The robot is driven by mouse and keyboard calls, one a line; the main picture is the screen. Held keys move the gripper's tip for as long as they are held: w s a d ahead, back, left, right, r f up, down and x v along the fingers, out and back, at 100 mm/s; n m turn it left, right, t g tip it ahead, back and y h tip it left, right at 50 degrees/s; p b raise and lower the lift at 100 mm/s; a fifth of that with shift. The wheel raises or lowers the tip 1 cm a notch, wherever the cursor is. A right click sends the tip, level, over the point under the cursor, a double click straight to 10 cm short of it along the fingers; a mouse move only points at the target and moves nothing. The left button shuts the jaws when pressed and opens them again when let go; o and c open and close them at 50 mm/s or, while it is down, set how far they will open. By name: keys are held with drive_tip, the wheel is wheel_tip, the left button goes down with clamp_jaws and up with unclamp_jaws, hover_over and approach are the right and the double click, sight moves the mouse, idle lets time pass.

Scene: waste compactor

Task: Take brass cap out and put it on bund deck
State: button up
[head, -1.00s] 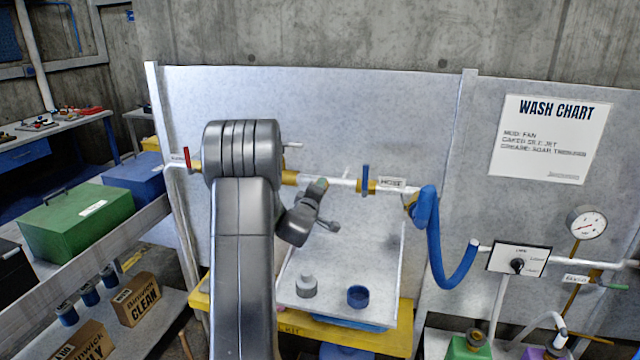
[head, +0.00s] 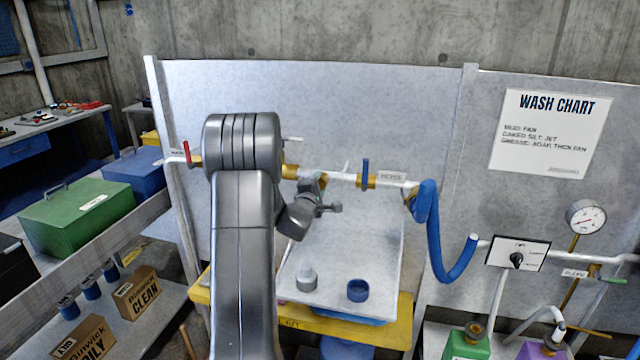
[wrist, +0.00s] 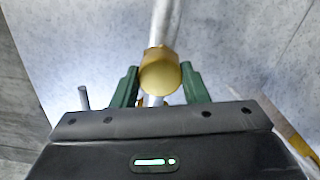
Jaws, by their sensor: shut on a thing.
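The brass cap (wrist: 160,72) shows in the wrist view between the green fingers of my gripper (wrist: 160,85), in line with a pale pipe. The fingers are shut on it. I cannot tell whether it is still joined to the pipe. In the head view my gripper (head: 319,184) is at the horizontal pipe, with the cap largely hidden by my arm. The yellow bund deck (head: 398,335) is below, in front of the wall panel, and carries a pale tray (head: 330,300).
A grey-white cup (head: 307,279) and a blue cup (head: 357,291) stand on the pale tray. A blue-handled valve (head: 366,174) and a coiled blue hose (head: 430,220) are right of my gripper. Green and blue boxes (head: 75,217) stand at the left.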

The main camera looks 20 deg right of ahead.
drive_tip(key=o, duration=1.2)
drive_tip(key=shift+c, duration=0.6)
